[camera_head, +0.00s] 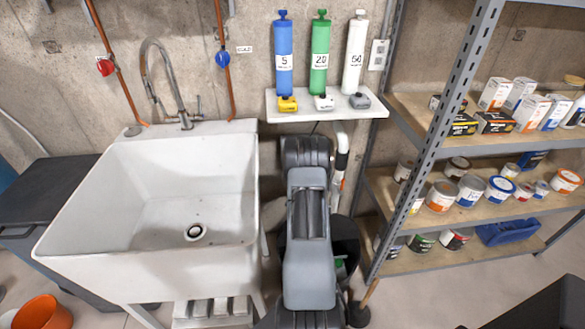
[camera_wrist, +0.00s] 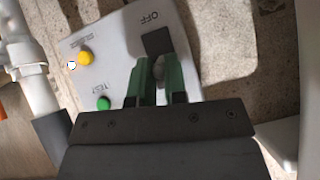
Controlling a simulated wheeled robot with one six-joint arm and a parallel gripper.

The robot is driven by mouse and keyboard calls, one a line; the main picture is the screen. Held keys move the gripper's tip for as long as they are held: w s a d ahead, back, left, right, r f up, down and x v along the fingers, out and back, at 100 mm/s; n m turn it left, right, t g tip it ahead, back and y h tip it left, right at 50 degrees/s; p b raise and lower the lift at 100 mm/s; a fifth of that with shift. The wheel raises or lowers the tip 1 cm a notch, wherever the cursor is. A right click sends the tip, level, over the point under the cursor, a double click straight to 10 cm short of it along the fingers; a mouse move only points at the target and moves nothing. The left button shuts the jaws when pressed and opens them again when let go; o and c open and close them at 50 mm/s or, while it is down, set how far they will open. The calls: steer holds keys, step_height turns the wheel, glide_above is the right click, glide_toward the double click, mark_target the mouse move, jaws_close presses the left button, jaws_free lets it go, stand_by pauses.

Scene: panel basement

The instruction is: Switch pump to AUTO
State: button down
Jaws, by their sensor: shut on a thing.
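The pump control panel (camera_wrist: 118,58) is a pale plate on the wall, seen tilted in the wrist view. It carries a yellow round button or lamp (camera_wrist: 86,57), a green button (camera_wrist: 103,103) marked TEST, and an OFF label (camera_wrist: 149,18). My gripper (camera_wrist: 157,72), with green fingers, is at the panel below the OFF label. It is shut on the pump switch (camera_wrist: 158,66), of which a small grey part shows between the fingers. The switch's exact position and any AUTO label are hidden or unreadable. In the head view my arm covers the panel.
A white pipe (camera_wrist: 37,85) runs beside the panel. A white sink (camera_head: 90,215) stands left of my arm. A small shelf (camera_head: 325,114) with blue, green and white filter cartridges is above. A metal rack (camera_head: 437,130) with cans and boxes stands at right.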

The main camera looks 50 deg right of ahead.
steer(key=shift+r+g+y+p, duration=0.4)
steer(key=shift+r+g+p, duration=0.15)
steer(key=shift+p, duration=2.7)
steer(key=p, duration=0.3)
steer(key=shift+w+f, duration=0.1)
steer(key=shift+f, duration=0.1)
steer(key=c, duration=1.1)
jaws_free()
steer(key=shift+d, duration=0.1)
steer(key=shift+c, duration=0.2)
steer(key=v, duration=1.3)
steer(key=shift+r, duration=0.45)
